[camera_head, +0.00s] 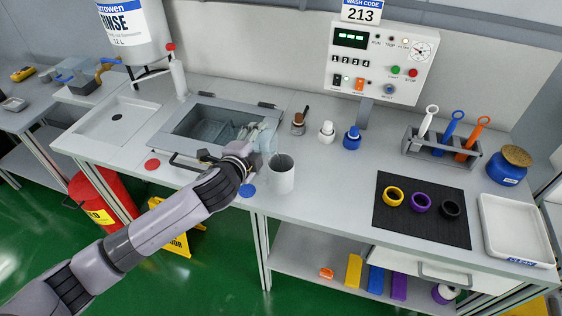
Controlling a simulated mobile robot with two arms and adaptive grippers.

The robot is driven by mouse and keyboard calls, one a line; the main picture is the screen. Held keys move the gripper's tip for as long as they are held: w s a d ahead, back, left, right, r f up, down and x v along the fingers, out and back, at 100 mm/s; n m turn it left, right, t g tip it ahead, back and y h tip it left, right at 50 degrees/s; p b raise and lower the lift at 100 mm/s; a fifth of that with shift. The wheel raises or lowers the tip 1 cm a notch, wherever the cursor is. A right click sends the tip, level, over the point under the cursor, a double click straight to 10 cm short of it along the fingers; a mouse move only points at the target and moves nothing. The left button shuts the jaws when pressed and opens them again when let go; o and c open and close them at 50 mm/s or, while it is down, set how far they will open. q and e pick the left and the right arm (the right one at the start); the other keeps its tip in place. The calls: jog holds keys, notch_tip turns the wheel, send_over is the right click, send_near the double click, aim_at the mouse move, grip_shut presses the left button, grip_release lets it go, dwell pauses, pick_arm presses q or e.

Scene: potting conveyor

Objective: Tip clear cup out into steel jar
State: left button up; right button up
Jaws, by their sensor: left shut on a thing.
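The steel jar (282,178), a grey open-topped cylinder, stands upright on the bench right of the sink. My left gripper (250,152) reaches in from the left, just left of and above the jar. It is shut on the clear cup (266,138), which is see-through and faint against the bench. The cup is up near the jar's back left rim; I cannot tell its exact tilt, its contents or whether it touches the jar. My right gripper is out of view.
An open sink basin (207,126) lies behind my left forearm. Small bottles, one white (327,133) and one blue (352,139), stand behind the jar. A black mat (422,224) with coloured rings and a white tray (516,230) are at right. Bench right of the jar is clear.

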pick_arm(q)
jog(key=shift+d+r+m+y+p, duration=0.15)
jog(key=shift+r+m+y+p, duration=0.35)
jog(key=shift+p, duration=0.6)
jog(key=shift+s+d+f+m, duration=0.1)
jog(key=shift+d+f+m, duration=0.05)
jog(key=shift+f+m, duration=0.25)
